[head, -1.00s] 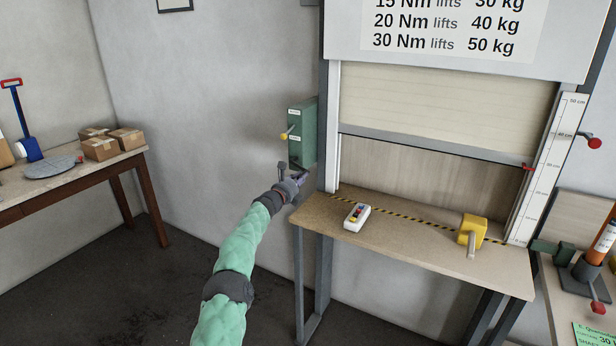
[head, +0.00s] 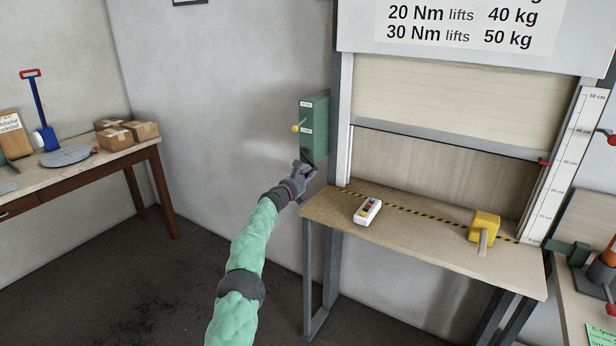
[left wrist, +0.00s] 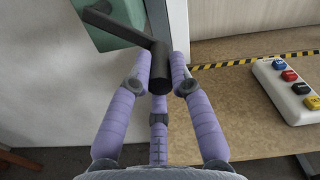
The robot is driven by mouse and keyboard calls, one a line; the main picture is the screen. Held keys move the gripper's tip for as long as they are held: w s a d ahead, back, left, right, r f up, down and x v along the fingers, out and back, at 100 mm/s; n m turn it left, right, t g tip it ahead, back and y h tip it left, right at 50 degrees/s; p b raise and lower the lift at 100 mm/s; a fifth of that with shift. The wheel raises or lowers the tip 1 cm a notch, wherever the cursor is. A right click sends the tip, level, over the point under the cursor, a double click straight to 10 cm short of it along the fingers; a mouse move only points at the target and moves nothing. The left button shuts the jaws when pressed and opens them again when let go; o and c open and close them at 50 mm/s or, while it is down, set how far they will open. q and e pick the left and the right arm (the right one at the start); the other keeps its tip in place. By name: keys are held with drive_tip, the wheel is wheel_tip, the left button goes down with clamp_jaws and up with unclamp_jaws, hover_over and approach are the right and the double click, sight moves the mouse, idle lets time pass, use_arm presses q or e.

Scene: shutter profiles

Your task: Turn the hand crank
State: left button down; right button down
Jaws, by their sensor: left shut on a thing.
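The green crank box (head: 313,125) is mounted at the left post of the shutter frame, with a small yellow knob (head: 295,128) on its left side. In the left wrist view the dark grey crank arm (left wrist: 118,26) comes from the green box, and its round handle (left wrist: 160,68) sits between the purple fingers. My left gripper (head: 304,172) is just below the box, shut on this handle; its fingers also show in the left wrist view (left wrist: 158,85). In the head view the gripper largely hides the crank. My right gripper is not in view.
A bench (head: 420,222) under the part-raised shutter (head: 450,95) carries a white button remote (head: 367,211) and a yellow block (head: 485,227). The bench's left edge is close to my left gripper. A table (head: 90,160) with boxes stands far left.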

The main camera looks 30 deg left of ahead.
use_arm(q)
drive_tip(key=shift+d+f, duration=0.1)
drive_tip(key=shift+f, duration=0.15)
drive_tip(key=c, duration=1.1)
unclamp_jaws()
drive_tip(key=shift+w, duration=0.1)
drive_tip(key=shift+r, duration=0.15)
drive_tip(key=shift+s+a, duration=0.2)
drive_tip(key=shift+s, duration=0.55)
drive_tip(key=shift+s+a, duration=0.15)
drive_tip(key=shift+s, duration=2.5)
drive_tip(key=shift+s+a, duration=0.15)
drive_tip(key=shift+s, duration=2.5)
